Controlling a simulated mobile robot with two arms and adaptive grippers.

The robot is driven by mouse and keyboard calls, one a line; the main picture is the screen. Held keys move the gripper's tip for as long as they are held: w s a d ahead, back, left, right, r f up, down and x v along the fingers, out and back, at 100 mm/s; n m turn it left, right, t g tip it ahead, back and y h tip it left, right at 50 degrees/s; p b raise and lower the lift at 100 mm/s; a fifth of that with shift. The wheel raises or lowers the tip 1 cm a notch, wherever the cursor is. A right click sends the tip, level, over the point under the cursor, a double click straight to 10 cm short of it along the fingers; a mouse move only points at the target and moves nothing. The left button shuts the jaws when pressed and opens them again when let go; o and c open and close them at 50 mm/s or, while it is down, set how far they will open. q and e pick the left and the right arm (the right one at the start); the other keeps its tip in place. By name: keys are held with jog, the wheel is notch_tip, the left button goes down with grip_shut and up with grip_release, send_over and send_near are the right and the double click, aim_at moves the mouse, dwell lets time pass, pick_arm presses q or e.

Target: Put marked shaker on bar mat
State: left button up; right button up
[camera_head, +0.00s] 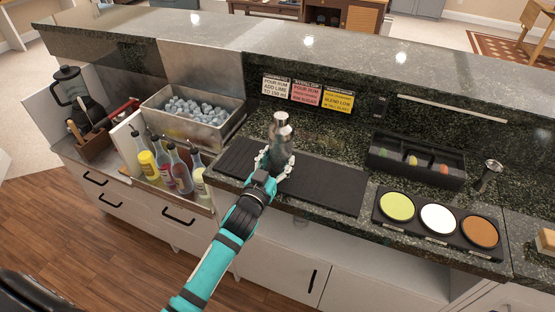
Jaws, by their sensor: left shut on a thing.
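A metal shaker (280,137) stands upright over the left half of the black bar mat (330,187) on the counter. My left gripper (275,163) reaches in from the front and is shut around the lower part of the shaker. The fingers hide much of the shaker's base, so I cannot tell whether it touches the mat. No mark on the shaker is readable from here. My right gripper is not in view.
Several bottles (178,170) stand left of the mat, below an ice bin (205,135). A black garnish tray (415,160), a jigger (488,173) and a holder with three coloured discs (438,220) are at right. The mat's right half is clear.

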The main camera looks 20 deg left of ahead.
pick_arm(q)
jog(key=o, duration=1.1)
jog(key=shift+f, duration=0.15)
jog(key=o, duration=0.4)
jog(key=shift+o, duration=0.2)
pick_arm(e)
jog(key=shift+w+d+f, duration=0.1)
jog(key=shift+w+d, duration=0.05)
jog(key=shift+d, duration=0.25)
pick_arm(q)
jog(key=shift+r, duration=0.35)
jog(key=s+b, duration=0.1)
jog(key=s, duration=1.1)
jog(key=shift+a, duration=0.15)
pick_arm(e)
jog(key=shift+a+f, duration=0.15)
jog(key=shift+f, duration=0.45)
pick_arm(q)
jog(key=shift+f, duration=0.15)
